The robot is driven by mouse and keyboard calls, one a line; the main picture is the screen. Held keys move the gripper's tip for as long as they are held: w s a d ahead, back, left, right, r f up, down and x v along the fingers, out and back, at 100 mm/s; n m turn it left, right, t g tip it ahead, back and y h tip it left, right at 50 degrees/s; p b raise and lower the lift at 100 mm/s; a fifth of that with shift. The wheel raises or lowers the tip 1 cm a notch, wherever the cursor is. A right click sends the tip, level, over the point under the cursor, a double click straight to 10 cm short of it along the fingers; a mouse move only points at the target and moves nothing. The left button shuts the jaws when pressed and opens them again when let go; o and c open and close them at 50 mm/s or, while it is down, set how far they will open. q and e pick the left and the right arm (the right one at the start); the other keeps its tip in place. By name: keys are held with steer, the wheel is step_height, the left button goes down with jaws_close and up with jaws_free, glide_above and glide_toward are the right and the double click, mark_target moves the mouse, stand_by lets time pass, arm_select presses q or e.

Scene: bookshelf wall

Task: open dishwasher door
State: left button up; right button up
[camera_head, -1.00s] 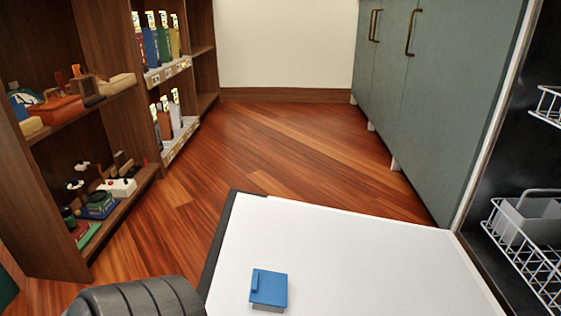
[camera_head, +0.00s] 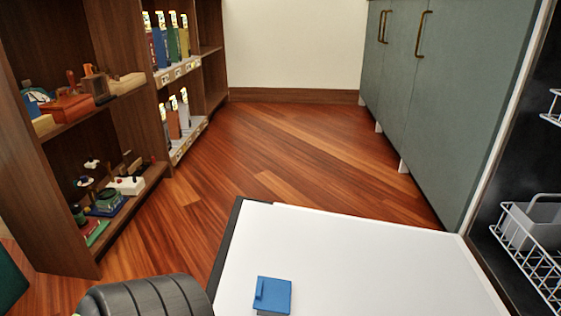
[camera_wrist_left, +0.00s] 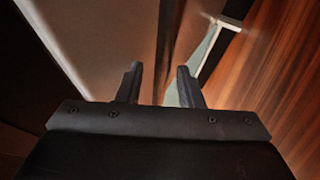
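The dishwasher door (camera_head: 345,265) lies folded down and roughly level in the head view, its white inner face up and a dark edge along its left side. The dark dishwasher interior (camera_head: 505,190) stands open at the right, with white wire racks (camera_head: 535,262) inside. A blue box-like piece (camera_head: 273,295) shows over the door's near part; I cannot tell whether it rests on it. In the left wrist view my left gripper (camera_wrist_left: 158,85) has its two dark fingers apart with nothing between them. My right gripper is not in view.
A brown bookshelf (camera_head: 130,150) with books and small items stands on the left. Grey-green cabinets (camera_head: 430,110) with brass handles line the right. The wooden floor (camera_head: 280,150) between them is clear to the back wall. A dark rounded part shows at the bottom left.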

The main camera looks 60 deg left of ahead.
arm_select(q)
steer(key=p+v, duration=0.3)
steer(key=v, duration=1.4)
steer(key=shift+s+p, duration=0.2)
steer(key=shift+p, duration=0.15)
steer(key=shift+a, duration=0.15)
